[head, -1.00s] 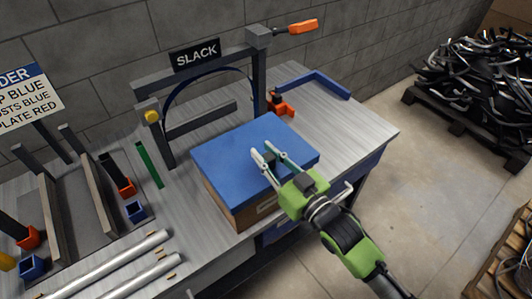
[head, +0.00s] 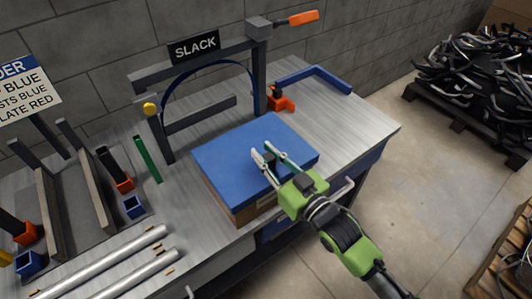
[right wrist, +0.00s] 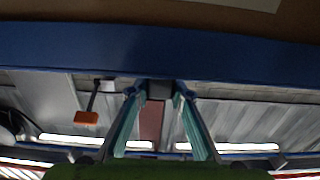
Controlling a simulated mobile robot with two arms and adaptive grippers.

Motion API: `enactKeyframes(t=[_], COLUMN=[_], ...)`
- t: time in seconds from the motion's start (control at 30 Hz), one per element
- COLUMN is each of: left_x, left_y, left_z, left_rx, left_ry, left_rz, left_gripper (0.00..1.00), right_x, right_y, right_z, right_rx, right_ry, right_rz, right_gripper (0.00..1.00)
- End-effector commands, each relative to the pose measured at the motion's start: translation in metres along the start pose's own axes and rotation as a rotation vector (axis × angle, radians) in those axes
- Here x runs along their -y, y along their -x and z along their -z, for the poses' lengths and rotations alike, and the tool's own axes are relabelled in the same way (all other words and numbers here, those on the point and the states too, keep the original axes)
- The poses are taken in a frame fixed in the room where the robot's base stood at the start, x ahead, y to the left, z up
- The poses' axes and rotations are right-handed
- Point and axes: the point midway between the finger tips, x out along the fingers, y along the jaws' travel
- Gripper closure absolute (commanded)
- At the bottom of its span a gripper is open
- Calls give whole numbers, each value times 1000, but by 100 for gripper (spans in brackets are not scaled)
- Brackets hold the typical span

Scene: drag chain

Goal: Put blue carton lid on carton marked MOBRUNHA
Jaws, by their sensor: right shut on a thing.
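The blue carton lid (head: 245,150) covers the top of a brown carton (head: 243,215) on the metal bench. A pale label shows on the carton's side, but I cannot read it. My right gripper (head: 263,154) reaches over the lid from the right and is shut on it; the exact grip spot is hard to see. In the right wrist view, the fingers (right wrist: 160,92) end at the lid's blue edge (right wrist: 160,50), with the carton's brown wall (right wrist: 130,12) beyond. I cannot tell whether the lid is fully seated. My left gripper is out of view.
A grey frame with a SLACK sign (head: 194,47) stands behind the lid. An orange clamp (head: 280,100) and a blue angle bar (head: 318,74) lie at the back. Metal tubes (head: 105,265) lie at the front left. The bench's right end is clear.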

Motion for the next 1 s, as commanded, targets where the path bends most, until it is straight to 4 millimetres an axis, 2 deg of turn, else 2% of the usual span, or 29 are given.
enactKeyframes(t=[0.3, 0.33, 0.4, 0.77, 0.87, 1.0], left_x=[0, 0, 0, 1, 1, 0], left_y=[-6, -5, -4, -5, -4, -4], left_z=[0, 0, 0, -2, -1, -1], left_rx=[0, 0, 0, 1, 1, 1], left_ry=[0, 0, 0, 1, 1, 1], left_rz=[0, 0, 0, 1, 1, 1], left_gripper=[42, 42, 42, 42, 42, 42], right_x=[0, 0, 0, 0, 0, 0], right_y=[0, 0, 0, 2, 12, 38], right_z=[-9, -7, -7, -8, -9, -9], right_rx=[0, -1, -1, 2, 3, 4], right_ry=[0, 0, 0, 0, 0, 0], right_rz=[0, 0, 0, 0, 0, 0], right_gripper=[100, 73, 61, 61, 61, 61])
